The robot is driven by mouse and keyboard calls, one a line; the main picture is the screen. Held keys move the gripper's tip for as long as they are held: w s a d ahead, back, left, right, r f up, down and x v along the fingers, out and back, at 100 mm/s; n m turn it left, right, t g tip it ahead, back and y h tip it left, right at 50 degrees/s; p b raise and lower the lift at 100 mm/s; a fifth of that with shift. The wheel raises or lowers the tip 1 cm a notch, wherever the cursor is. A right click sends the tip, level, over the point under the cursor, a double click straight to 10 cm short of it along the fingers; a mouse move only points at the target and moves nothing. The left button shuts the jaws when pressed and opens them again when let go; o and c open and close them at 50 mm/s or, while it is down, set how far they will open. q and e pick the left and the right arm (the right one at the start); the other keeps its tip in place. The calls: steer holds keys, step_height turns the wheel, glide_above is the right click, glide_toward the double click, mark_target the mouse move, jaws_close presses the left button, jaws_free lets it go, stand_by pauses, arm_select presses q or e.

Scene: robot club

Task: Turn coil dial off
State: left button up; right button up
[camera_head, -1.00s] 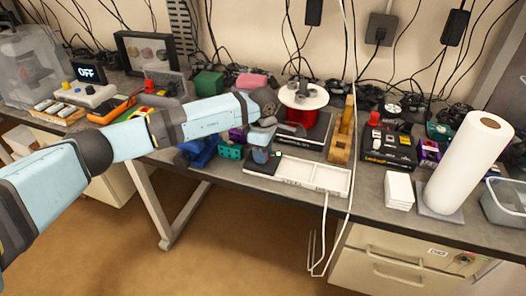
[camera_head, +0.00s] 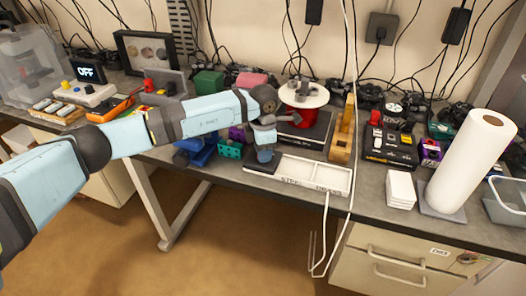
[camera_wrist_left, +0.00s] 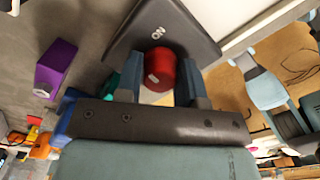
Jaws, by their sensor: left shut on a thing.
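A coil stand on the bench has a red body (camera_head: 302,98) under a round white top (camera_head: 304,92), set on a black base (camera_head: 318,130). Beyond the dial is a black panel (camera_wrist_left: 160,30) with a short white marking that looks like ON. My right gripper is not in view.
A white tray (camera_head: 322,181) lies in front of the stand. A yellow level (camera_head: 342,135) stands to its right, and blue and teal parts (camera_head: 230,150) to its left. A paper roll (camera_head: 470,160) stands at the right. A display reading OFF (camera_head: 88,73) sits at the far left.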

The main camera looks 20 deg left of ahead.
arm_select(q)
steer(key=n, duration=1.1)
steer(key=shift+n, duration=0.4)
stand_by(0.3)
steer(key=o, duration=0.9)
step_height(320, 180, up, 14)
steer(key=shift+f, duration=0.1)
